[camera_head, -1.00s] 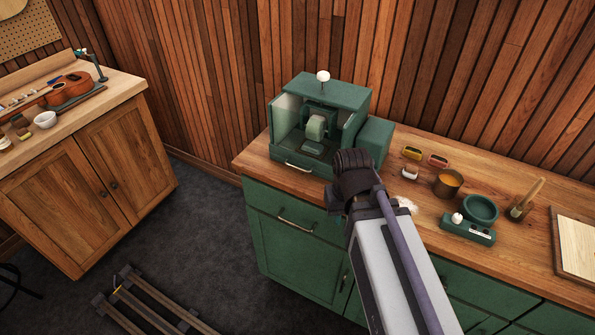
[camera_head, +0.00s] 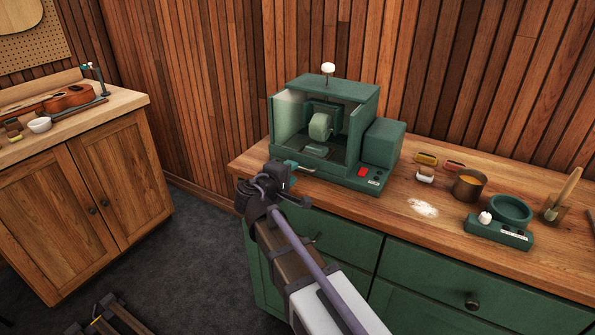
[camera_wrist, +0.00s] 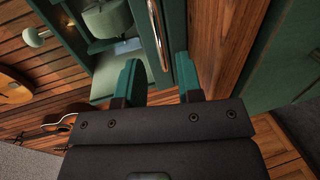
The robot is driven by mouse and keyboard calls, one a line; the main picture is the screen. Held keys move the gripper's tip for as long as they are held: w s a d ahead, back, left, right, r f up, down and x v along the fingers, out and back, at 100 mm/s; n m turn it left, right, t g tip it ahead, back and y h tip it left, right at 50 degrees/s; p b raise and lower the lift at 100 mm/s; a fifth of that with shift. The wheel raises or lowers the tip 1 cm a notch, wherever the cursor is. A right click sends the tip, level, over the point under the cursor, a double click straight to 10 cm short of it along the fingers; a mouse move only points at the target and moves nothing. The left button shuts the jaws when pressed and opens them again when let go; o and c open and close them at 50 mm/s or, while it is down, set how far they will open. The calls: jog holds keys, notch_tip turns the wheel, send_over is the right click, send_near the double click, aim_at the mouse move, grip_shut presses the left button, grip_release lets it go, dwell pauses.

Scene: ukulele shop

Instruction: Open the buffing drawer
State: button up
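The green buffing machine (camera_head: 375,95) stands on the wooden counter, with a pale buffing wheel (camera_head: 320,126) inside its open hood. Its low front drawer carries a slim metal bar handle (camera_head: 305,171), seen close up in the wrist view (camera_wrist: 158,35). My gripper (camera_head: 288,170) is in front of the machine's base at the left end of this handle. In the wrist view its two teal fingers (camera_wrist: 160,64) are apart, with the handle's near end between their tips. I cannot tell whether they touch it. The drawer front looks flush with the base.
A green cabinet (camera_head: 335,237) with drawers is under the counter. Right of the machine are small tins, a brown cup (camera_head: 468,186), white powder (camera_head: 423,208) and a green bowl stand (camera_head: 498,232). A wooden bench (camera_head: 88,200) with a ukulele (camera_head: 68,98) stands left. Dark floor lies between.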

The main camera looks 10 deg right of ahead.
jog(key=x, duration=0.5)
jog(key=shift+d+b, duration=0.1)
jog(key=shift+b, duration=0.25)
jog(key=shift+c, duration=0.3)
grip_shut()
